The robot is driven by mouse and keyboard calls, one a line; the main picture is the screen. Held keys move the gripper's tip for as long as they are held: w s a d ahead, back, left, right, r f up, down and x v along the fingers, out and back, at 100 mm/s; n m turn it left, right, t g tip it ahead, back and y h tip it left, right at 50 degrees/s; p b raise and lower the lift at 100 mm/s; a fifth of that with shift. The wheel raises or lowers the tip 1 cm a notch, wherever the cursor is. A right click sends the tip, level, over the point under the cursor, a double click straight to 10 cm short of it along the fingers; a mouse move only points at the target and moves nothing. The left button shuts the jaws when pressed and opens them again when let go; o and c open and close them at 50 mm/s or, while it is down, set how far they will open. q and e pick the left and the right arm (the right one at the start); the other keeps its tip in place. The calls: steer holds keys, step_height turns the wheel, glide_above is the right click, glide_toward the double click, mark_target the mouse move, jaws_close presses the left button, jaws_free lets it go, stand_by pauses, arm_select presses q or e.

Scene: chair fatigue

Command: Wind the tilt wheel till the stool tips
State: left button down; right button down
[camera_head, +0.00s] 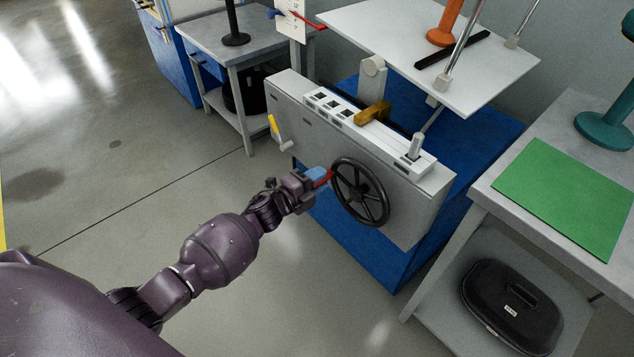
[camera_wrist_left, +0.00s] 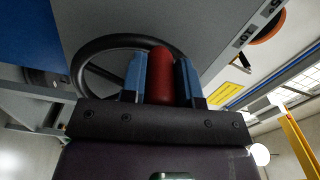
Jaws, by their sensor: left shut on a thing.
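The black spoked tilt wheel (camera_head: 382,208) is on the front face of a grey machine. It also shows in the left wrist view (camera_wrist_left: 88,50). A red handle (camera_wrist_left: 160,78) stands out from its rim, at the rim's left side in the head view. My left gripper (camera_head: 319,176) is shut on this handle, its blue fingers on either side of it (camera_wrist_left: 160,70). An orange stool (camera_head: 441,36) stands on the white plate (camera_head: 400,45) above the machine, beside a black bar (camera_head: 452,50). The stool's top is cut off. My right gripper is not in view.
A white strip with switches (camera_head: 330,103) and a brass-coloured block (camera_head: 373,113) top the machine, above a blue base (camera_head: 350,235). A table with a green mat (camera_head: 570,195) and a teal stool (camera_head: 610,120) stands right. A dial board (camera_head: 292,18) is behind. Floor at left is clear.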

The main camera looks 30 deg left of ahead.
arm_select(q)
steer(key=shift+r+m, duration=0.3)
steer(key=shift+r, duration=0.05)
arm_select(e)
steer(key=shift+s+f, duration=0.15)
arm_select(q)
steer(key=c, duration=0.9)
jaws_free()
steer(key=shift+o, duration=0.2)
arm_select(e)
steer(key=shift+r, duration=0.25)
arm_select(q)
steer(key=shift+s, duration=0.1)
steer(key=shift+s+a, duration=0.15)
steer(key=shift+s, duration=0.15)
steer(key=p+v, duration=0.2)
steer(key=v, duration=0.8)
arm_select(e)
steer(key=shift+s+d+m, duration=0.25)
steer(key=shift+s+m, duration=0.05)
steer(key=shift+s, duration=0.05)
